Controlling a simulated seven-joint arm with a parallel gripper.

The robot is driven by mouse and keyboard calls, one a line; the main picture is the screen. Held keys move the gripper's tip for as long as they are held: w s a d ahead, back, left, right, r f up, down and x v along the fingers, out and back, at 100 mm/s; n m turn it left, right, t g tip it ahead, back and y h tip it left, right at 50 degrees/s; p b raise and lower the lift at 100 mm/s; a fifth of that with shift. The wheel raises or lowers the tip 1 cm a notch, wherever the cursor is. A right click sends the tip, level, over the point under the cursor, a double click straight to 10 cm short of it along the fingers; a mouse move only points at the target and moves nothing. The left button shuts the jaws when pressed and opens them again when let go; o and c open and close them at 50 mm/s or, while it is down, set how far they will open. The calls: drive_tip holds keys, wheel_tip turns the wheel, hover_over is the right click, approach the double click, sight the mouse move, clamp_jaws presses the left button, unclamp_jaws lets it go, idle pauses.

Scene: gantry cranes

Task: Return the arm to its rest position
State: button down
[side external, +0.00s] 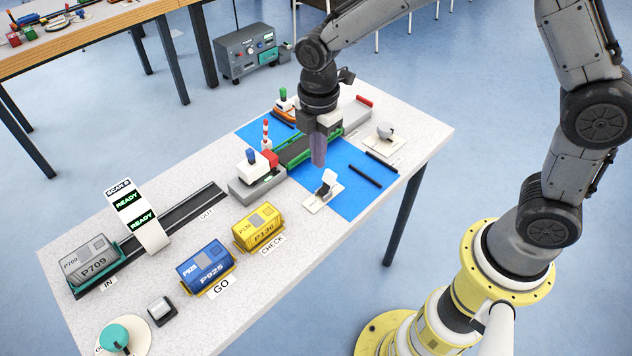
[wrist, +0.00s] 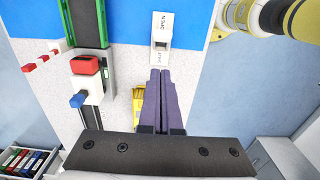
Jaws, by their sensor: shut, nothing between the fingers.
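My gripper (side external: 318,150) hangs over the blue mat area of the table, pointing down. In the wrist view its two purple-grey fingers (wrist: 160,100) are pressed together with nothing between them. Just in front of the fingertips in the wrist view is a small switch on a white plate marked OPEN and SHUT (wrist: 162,32); in the side view this switch (side external: 326,190) stands on the blue mat below and near the gripper. The gripper appears apart from it.
A teal button (side external: 114,337) is front left.

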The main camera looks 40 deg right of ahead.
drive_tip(key=s+d+r+m+t, duration=0.2)
drive_tip(key=s+d+r+m, duration=0.15)
drive_tip(key=r, duration=0.45)
drive_tip(key=s+d+r+m+t, duration=0.2)
drive_tip(key=s+d+r, duration=0.2)
drive_tip(key=r, duration=0.4)
drive_tip(key=s+d+f+m+t, duration=0.1)
drive_tip(key=s+d+m, duration=0.2)
drive_tip(key=s+m, duration=0.9)
drive_tip(key=shift+s+d+f+t, duration=0.15)
drive_tip(key=shift+s+f+t, duration=0.15)
drive_tip(key=shift+s, duration=0.75)
